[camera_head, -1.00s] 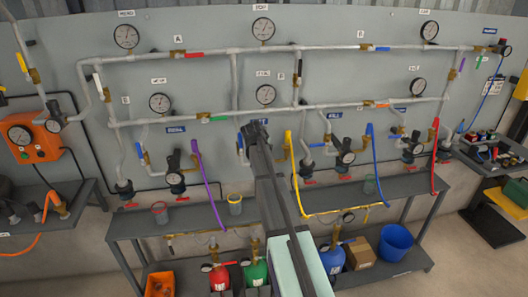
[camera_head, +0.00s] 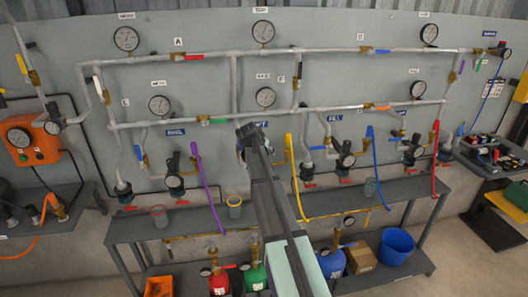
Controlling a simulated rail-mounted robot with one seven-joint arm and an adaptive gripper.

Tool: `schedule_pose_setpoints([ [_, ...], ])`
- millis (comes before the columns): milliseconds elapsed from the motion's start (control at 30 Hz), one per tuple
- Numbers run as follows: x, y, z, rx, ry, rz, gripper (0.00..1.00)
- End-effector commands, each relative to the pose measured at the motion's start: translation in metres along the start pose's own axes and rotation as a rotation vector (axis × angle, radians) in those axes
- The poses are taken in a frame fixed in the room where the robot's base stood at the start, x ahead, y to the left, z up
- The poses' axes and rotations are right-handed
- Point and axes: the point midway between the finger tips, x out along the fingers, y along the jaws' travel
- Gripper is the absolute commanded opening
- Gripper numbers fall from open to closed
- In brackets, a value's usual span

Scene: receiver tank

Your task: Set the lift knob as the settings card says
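My gripper (camera_head: 247,132) is at the end of my dark arm, in front of the middle of the grey panel. It is seen from behind and small, so its fingers cannot be made out. A blue label (camera_head: 262,124) shows partly beside it; its text is too small to read surely. No knob can be told there; my gripper and arm cover that spot.
Pale pipes (camera_head: 270,111) with gauges and coloured valve handles run along the panel. Purple, yellow, blue and red hoses hang before it. A grey bench (camera_head: 200,222) stands below, with bottles and a blue bucket (camera_head: 396,246) underneath. An orange box (camera_head: 33,140) is at left.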

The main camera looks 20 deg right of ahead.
Motion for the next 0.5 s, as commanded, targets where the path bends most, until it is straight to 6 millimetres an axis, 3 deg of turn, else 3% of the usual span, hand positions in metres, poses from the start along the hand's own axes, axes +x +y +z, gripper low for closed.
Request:
schedule_pose_setpoints([
  [267,-0.006,0.000,-0.001,-0.001,0.002,-0.001,0.65],
  [500,-0.041,0.000,0.000,-0.001,0.003,-0.002,0.65],
])
